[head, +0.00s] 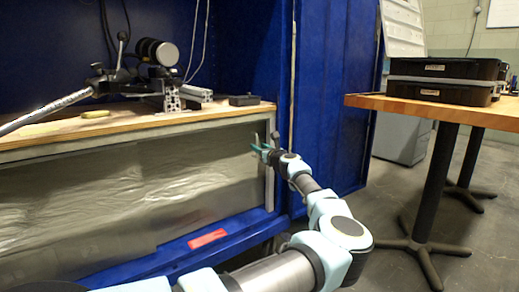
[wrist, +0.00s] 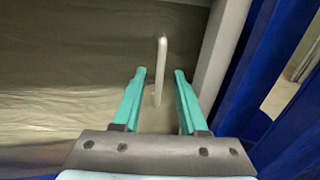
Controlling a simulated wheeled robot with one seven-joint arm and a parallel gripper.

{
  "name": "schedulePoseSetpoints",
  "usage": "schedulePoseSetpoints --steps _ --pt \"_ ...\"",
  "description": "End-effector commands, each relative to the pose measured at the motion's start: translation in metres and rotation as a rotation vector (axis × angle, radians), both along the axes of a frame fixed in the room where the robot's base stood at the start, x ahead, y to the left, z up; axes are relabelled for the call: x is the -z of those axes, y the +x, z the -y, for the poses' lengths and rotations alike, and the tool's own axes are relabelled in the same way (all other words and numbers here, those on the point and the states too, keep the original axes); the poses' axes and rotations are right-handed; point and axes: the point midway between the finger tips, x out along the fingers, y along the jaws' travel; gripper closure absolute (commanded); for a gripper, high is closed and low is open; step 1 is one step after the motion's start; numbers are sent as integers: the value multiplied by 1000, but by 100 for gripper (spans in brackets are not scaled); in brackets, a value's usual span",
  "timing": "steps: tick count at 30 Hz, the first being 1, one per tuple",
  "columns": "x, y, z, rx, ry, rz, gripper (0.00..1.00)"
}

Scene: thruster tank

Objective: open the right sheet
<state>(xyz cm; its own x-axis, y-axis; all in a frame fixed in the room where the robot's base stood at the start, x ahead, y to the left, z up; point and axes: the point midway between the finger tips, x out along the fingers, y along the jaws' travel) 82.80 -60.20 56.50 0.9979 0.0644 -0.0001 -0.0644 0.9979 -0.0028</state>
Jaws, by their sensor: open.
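The right sheet (head: 120,180) is a shiny, wrinkled silver panel set below the wooden bench top in the head view. It also fills the left part of the wrist view (wrist: 65,90). A slim pale upright handle (wrist: 160,70) stands on the sheet near its right edge. My gripper (head: 258,147) is at the sheet's upper right corner. In the wrist view my gripper (wrist: 160,75) is open, with one teal finger on each side of the handle. The handle lies between the fingers with gaps; I cannot tell how deep it sits between them.
A grey frame post (wrist: 220,50) and blue cabinet wall (head: 335,90) stand right of the sheet. The wooden bench top (head: 50,130) carries a camera rig (head: 155,52). A wooden table (head: 440,108) with black cases (head: 440,88) is at right. Floor between is clear.

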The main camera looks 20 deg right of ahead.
Motion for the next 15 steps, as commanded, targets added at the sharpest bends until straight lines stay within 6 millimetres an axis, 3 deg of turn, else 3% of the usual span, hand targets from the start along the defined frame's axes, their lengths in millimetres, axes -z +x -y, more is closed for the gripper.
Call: schedulePoseSetpoints --steps 3,13,15 --pt "0 0 0 0 0 0 60" --pt "0 0 0 -1 0 0 97" --pt "0 0 0 -1 0 0 100"
